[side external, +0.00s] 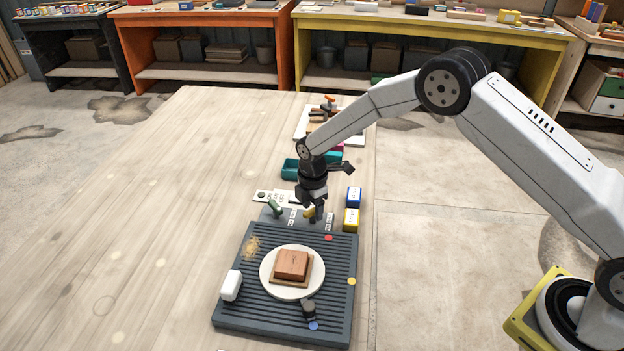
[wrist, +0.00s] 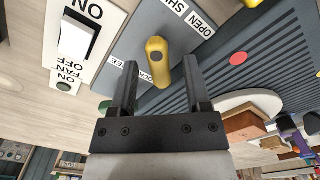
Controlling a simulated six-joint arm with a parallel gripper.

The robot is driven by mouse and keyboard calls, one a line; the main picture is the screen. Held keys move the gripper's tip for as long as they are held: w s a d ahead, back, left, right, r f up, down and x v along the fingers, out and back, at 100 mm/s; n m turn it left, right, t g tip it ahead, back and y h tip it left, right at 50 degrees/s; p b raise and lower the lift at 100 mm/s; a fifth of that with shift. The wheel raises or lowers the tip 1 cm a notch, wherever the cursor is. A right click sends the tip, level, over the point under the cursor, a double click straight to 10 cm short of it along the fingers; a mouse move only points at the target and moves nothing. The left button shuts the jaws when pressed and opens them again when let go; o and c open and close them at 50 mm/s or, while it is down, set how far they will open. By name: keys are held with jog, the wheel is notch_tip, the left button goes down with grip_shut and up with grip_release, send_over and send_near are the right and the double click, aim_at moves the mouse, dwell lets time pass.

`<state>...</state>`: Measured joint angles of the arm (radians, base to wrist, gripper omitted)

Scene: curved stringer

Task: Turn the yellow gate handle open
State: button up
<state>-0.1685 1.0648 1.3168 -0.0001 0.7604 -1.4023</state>
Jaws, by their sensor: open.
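The yellow gate handle (wrist: 157,62) is a short rounded lever on a grey panel (wrist: 135,45). In the wrist view it lies between my two fingers, with a gap on each side. SHUT and OPEN labels (wrist: 202,25) are on the panel beyond it, and a partly hidden label is beside it. My gripper (wrist: 158,78) is open and empty, pointing down at the handle. In the side view my gripper (side external: 315,216) is over the panel and hides much of the yellow handle (side external: 309,212). I cannot tell whether the fingertips reach down beside it.
A white FAN switch (wrist: 78,38) and a green lever (side external: 275,208) are close by. Blue (side external: 354,197) and yellow (side external: 351,219) blocks stand right of my gripper. A ribbed grey board (side external: 232,313) bears a round disc (side external: 268,272) with a wooden block. The table's left side is clear.

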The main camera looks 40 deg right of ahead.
grip_shut()
jog(key=shift+m, duration=0.4)
jog(key=m, duration=1.2)
jog(key=shift+r, duration=0.1)
jog(key=m, duration=0.5)
dwell(0.5)
